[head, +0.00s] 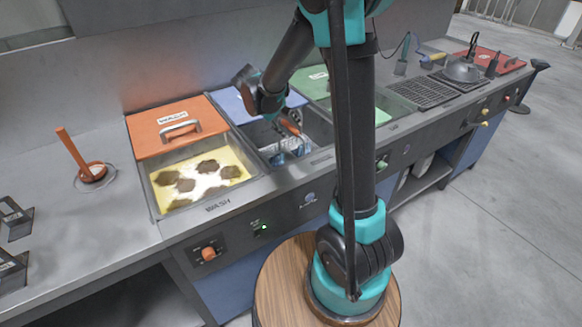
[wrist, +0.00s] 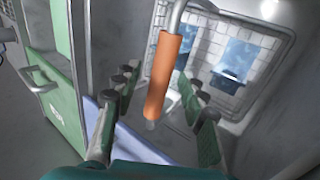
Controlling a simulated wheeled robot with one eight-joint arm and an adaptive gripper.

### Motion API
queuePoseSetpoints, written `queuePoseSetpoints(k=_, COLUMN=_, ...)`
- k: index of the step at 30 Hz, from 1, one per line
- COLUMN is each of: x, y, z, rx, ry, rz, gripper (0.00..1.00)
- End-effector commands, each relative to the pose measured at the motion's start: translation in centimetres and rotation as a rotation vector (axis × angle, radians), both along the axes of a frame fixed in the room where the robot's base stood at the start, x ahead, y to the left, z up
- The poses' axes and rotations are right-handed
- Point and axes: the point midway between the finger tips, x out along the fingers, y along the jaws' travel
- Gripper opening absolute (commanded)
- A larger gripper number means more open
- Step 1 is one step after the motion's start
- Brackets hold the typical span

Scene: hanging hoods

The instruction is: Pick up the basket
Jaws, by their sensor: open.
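The basket (wrist: 248,62) is wire mesh with bluish patches inside. In the head view the basket (head: 283,158) sits in the middle basin, partly hidden by my arm. Its orange handle (wrist: 168,75) is joined to a bent metal rod. The handle also shows in the head view (head: 290,127), above the basin. My gripper (wrist: 157,72) is open, with one finger on each side of the handle. I cannot tell whether either finger touches it. In the head view my gripper (head: 285,120) is small and partly hidden behind the handle.
Left of the basin is an orange-lidded vat (head: 200,180) with yellow liquid and brown patches. A blue lid (head: 228,100) and green lid (head: 316,83) lie behind the basins. An upright orange-handled tool (head: 92,172) stands at left.

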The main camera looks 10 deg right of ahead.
Motion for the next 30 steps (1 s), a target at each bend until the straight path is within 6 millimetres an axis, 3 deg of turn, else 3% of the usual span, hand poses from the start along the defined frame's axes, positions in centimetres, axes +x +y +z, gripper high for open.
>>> queuePoseSetpoints(k=9, x=0.11, y=-0.35, z=-0.53, rx=0.000, ry=0.000, rz=0.000, gripper=0.42)
queuePoseSetpoints(k=19, x=0.11, y=-0.32, z=-0.51, rx=0.000, ry=0.000, rz=0.000, gripper=0.01)
queuePoseSetpoints(k=30, x=0.11, y=-0.34, z=-0.44, rx=-0.001, ry=-0.001, rz=0.001, gripper=0.00)
